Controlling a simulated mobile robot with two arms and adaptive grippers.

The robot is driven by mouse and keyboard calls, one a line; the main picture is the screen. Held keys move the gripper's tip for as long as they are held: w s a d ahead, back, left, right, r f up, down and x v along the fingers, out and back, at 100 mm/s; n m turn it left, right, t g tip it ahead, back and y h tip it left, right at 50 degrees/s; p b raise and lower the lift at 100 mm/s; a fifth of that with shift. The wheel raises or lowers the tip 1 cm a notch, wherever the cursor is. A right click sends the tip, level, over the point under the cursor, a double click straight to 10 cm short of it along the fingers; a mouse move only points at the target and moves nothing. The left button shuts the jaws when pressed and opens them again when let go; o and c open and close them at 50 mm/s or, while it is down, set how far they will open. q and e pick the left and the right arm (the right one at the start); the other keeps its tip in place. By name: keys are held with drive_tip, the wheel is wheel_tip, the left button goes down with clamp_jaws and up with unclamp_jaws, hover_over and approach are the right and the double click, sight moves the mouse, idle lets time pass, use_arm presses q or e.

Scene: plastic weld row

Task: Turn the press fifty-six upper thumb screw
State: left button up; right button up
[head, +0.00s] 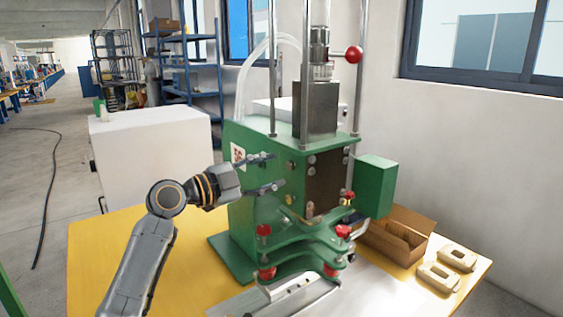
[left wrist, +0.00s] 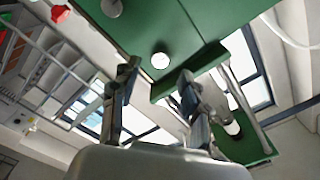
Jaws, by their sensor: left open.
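The green press (head: 262,222) with a "56" label (head: 238,155) stands on the yellow table. My left gripper (head: 275,172) is open beside the press's left side, its two fingers pointing right, one above the other. In the left wrist view, a round silver screw head (left wrist: 160,60) on a green face shows between the open fingers (left wrist: 158,75), apart from both. A second silver head (left wrist: 112,7) is at the top edge. In the head view the fingers cover part of the press side; I cannot tell which head is the upper thumb screw. My right gripper is out of view.
Red knobs (head: 263,230) and a green plate stand at the press's front. A cardboard box (head: 398,236) and two beige parts (head: 438,277) lie to the right on the yellow table (head: 100,250). A white cabinet (head: 150,155) is behind my left arm.

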sight(289, 166)
use_arm(q)
drive_tip(key=shift+p+x, duration=0.35)
drive_tip(key=shift+x, duration=1.5)
clamp_jaws()
